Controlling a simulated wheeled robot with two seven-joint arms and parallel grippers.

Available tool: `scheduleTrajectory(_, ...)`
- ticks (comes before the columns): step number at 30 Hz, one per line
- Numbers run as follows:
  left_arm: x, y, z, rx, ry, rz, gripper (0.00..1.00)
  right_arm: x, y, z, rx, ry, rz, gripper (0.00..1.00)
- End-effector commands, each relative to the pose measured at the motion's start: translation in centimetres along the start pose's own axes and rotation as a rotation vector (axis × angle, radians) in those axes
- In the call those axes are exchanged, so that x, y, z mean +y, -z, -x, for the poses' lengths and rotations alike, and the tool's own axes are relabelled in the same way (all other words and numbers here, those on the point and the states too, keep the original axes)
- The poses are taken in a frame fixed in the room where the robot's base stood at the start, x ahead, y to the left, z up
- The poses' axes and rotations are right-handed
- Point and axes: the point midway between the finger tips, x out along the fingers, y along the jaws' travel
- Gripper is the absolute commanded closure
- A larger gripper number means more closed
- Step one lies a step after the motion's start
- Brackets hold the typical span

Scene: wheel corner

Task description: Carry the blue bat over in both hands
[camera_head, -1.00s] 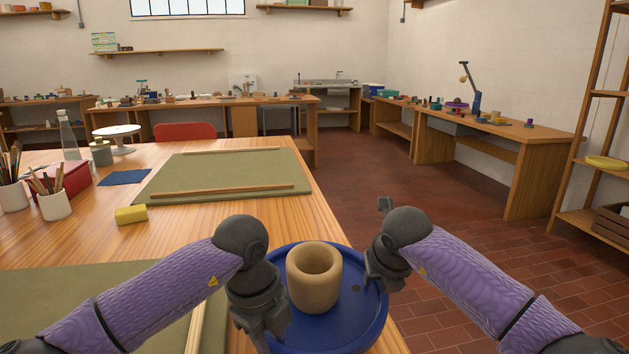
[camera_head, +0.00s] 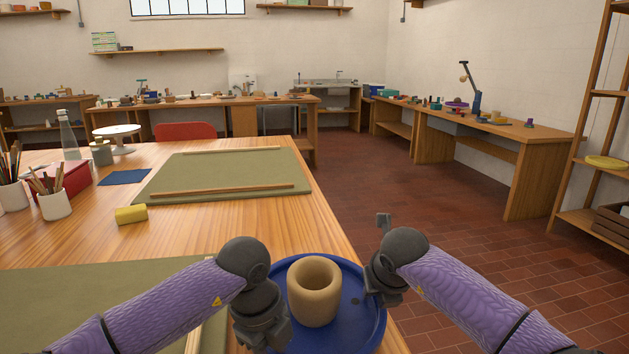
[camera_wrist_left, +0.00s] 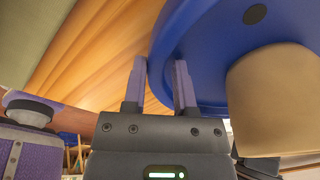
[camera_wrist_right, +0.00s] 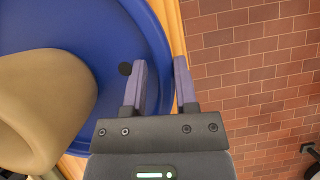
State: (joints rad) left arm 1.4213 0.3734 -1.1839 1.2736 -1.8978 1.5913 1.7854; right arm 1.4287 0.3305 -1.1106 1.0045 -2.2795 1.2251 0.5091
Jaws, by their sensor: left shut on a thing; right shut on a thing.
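The blue bat (camera_head: 352,325) is a round disc in front of me in the head view, at the right edge of the near wooden table. A tan clay pot (camera_head: 313,291) stands upright on it, its open mouth up. My left gripper (camera_head: 264,328) is shut on the bat's left rim; the rim runs between its fingers (camera_wrist_left: 160,85) in the left wrist view. My right gripper (camera_head: 384,288) is shut on the right rim, with its fingers (camera_wrist_right: 161,85) on either side of the edge in the right wrist view. The gap between bat and table is unclear.
Open tiled floor (camera_head: 420,210) lies to the right, before side benches (camera_head: 535,145).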

Motion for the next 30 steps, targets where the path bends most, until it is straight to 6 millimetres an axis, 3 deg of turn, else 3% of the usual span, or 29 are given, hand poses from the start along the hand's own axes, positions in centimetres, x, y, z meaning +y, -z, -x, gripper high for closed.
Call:
scheduleTrajectory(12,0.2,-0.1,-0.4,-0.003,-0.006,0.002,1.00,-0.3,0.1,-0.3,-0.006,0.008,-0.003,1.00)
scheduleTrajectory(13,0.2,-0.1,-0.4,-0.003,-0.006,0.003,0.61,-0.3,0.1,-0.3,-0.005,0.008,-0.003,0.60)
scheduleTrajectory(21,2.2,-1.1,-0.1,-0.002,-0.002,0.003,0.04,-2.2,-0.7,-0.8,-0.003,0.005,-0.003,0.02)
scheduleTrajectory(22,2.3,-1.1,-0.1,-0.002,-0.002,0.003,0.00,-2.3,-0.8,-0.9,-0.003,0.004,-0.002,0.00)
scheduleTrajectory(30,2.4,-1.1,-0.1,-0.001,-0.001,0.001,0.00,-2.3,-0.8,-0.9,-0.002,0.002,0.000,0.00)
